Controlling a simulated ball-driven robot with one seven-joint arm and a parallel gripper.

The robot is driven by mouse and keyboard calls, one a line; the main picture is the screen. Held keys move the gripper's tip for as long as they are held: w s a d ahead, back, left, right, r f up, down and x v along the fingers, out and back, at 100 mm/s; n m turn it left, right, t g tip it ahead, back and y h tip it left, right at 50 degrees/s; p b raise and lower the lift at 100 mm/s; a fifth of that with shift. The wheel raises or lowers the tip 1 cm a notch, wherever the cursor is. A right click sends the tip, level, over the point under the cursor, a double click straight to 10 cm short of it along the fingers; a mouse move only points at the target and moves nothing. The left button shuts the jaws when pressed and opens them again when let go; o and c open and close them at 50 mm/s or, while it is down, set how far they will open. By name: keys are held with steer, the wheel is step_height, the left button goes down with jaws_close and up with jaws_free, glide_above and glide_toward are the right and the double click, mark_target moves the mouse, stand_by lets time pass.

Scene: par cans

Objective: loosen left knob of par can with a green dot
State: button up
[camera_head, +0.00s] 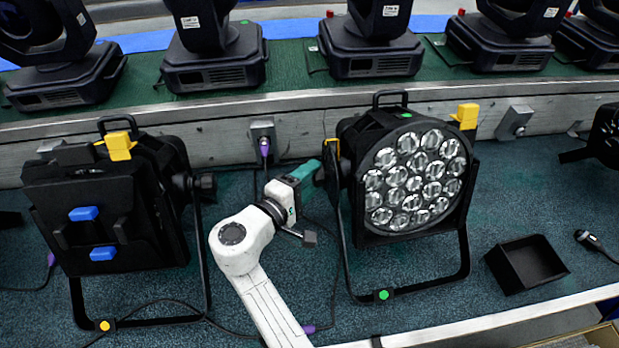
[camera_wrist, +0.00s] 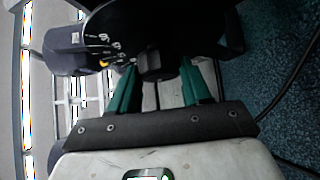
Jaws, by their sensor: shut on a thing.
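The par can with a green dot (camera_head: 370,205) stands at centre right in the head view, its round lens cluster facing forward. The green dot (camera_head: 382,295) is on the foot of its black bracket. My gripper (camera_head: 314,172) reaches the left side of this par can at the bracket pivot. My gripper's teal fingers hide the left knob in the head view. In the wrist view the black left knob (camera_wrist: 155,66) sits between the two fingertips, and my gripper (camera_wrist: 158,74) is shut on it.
Another par can (camera_head: 110,215) with a yellow dot (camera_head: 104,325) and blue clips stands to the left. A black open box (camera_head: 525,264) lies at right. Cables cross the blue-green floor. Several moving-head lights (camera_head: 212,55) line the raised shelf behind.

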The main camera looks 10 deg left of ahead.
steer(key=shift+c, duration=0.7)
steer(key=shift+r+p, duration=0.1)
steer(key=shift+p, duration=0.25)
steer(key=n+g+p, duration=0.1)
steer(key=n+g, duration=0.1)
steer(key=g, duration=0.2)
steer(key=n+g+p, duration=0.1)
steer(key=n+g, duration=0.2)
steer(key=g, duration=0.1)
steer(key=n+g+h+p, duration=0.1)
steer(key=n+g, duration=0.2)
steer(key=shift+w+a+r+g, duration=0.1)
steer(key=shift+w+a+g, duration=0.05)
steer(key=shift+w+g, duration=0.25)
steer(key=shift+r, duration=0.1)
